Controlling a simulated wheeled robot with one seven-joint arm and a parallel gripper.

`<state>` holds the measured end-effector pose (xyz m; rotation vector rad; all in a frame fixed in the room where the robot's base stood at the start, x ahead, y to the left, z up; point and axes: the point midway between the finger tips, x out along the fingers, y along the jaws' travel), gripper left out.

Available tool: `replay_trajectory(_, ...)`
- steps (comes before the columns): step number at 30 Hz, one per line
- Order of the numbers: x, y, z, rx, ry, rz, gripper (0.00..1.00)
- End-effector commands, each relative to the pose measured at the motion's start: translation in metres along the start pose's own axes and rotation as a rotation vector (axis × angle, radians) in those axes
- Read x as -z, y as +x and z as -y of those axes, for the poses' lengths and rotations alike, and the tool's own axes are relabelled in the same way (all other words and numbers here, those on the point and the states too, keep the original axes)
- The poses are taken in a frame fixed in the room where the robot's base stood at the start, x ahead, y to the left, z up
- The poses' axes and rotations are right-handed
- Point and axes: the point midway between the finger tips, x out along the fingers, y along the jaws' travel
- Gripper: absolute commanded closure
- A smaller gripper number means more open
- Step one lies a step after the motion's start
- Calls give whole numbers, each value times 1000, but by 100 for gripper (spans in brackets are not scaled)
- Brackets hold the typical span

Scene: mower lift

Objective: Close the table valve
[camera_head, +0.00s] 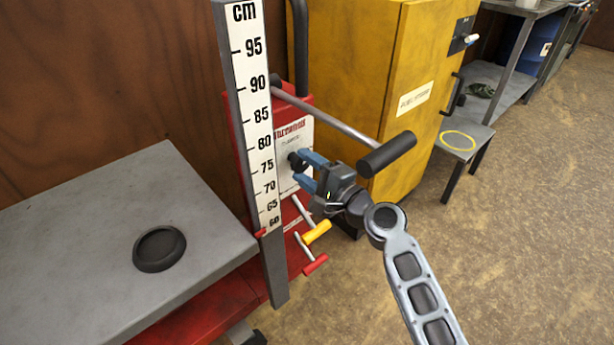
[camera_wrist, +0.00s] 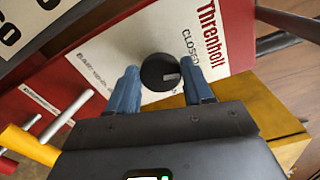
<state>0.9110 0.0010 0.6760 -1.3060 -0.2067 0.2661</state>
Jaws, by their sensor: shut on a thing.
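The table valve is a round black knob (camera_wrist: 160,72) on the white label plate of the red lift column (camera_head: 243,155). The plate reads "Threnholt" and "CLOSED" in the wrist view. A small light mark shows on the right part of the knob's face. My gripper (camera_head: 304,170) reaches the plate from the right, and its blue fingers (camera_wrist: 159,88) stand on either side of the knob, shut on it. In the head view the knob (camera_head: 295,160) is partly hidden by the fingers.
A long lever with a black grip (camera_head: 387,153) passes just above my gripper. Yellow (camera_head: 316,232) and red (camera_head: 315,264) pedals jut out below. A cm scale (camera_head: 250,70) stands left, beside the grey lift table (camera_head: 70,240) bearing a dark disc (camera_head: 160,249). A yellow cabinet (camera_head: 345,60) stands behind.

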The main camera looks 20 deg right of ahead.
Motion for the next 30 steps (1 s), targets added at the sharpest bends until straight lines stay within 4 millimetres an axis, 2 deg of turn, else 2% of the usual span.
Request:
replay_trajectory(1, 1, 0, -5, -1, -37, 1, 80)
replay_trajectory(12, 1, 0, -3, -1, -225, 0, 80)
replay_trajectory(30, 0, 0, -3, -3, -270, 2, 80)
